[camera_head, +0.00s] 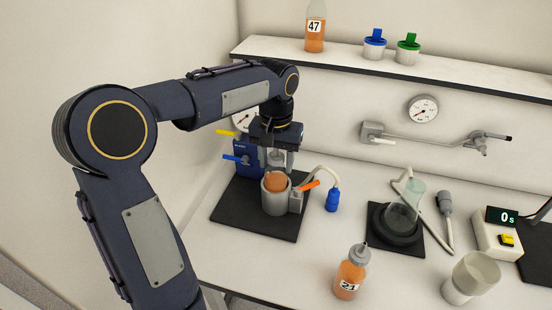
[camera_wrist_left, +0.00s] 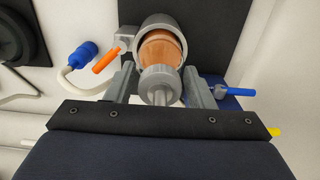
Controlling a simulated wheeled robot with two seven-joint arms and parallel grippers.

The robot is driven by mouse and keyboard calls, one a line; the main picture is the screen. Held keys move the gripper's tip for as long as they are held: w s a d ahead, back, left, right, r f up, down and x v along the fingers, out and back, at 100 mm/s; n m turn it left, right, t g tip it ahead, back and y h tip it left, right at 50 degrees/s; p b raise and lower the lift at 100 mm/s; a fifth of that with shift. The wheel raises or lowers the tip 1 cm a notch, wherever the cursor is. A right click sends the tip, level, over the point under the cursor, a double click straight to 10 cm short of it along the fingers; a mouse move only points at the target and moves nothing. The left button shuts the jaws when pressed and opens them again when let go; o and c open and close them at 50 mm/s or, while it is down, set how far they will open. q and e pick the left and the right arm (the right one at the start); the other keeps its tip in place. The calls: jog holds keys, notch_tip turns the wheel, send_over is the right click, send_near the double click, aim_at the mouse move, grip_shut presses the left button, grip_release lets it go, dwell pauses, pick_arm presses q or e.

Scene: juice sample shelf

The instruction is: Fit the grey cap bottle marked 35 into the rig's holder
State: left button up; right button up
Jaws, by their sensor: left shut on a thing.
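A bottle with orange juice (camera_head: 274,181) and a grey cap (camera_wrist_left: 160,84) is at the mouth of the rig's grey cylindrical holder (camera_head: 274,204). Its lower part is hidden by the holder wall, and its number label does not show. In the left wrist view the orange body (camera_wrist_left: 160,50) shows within the holder ring (camera_wrist_left: 140,32). My left gripper (camera_head: 277,158) points down over the holder and is shut on the bottle near its cap. My right gripper is out of view.
The rig has a black base (camera_head: 232,212), a blue block (camera_head: 248,155) and an orange lever (camera_head: 309,185). A bottle marked 21 (camera_head: 351,272) stands at the front; one marked 47 (camera_head: 314,32) is on the shelf.

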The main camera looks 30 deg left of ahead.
pick_arm(q)
jog(key=shift+f+b, duration=0.45)
jog(key=shift+f, duration=0.3)
jog(key=o, duration=1.5)
jog(key=shift+o, duration=0.2)
notch_tip(320, 180, up, 7)
jog(key=shift+f, duration=0.1)
jog(key=shift+r, duration=0.5)
jog(key=shift+s, duration=0.2)
jog(key=s+d+f+t+h, duration=0.2)
jog(key=s+f, duration=0.3)
jog(key=s, duration=0.6)
jog(key=s+d+f+m+t+h, duration=0.1)
jog(key=s+d+f+t, duration=0.2)
jog(key=s, duration=0.7)
notch_tip(320, 180, down, 2)
jog(key=shift+s+d+f+t+h, duration=0.1)
jog(key=shift+s+d+t+h, duration=0.25)
jog(key=shift+d, duration=0.85)
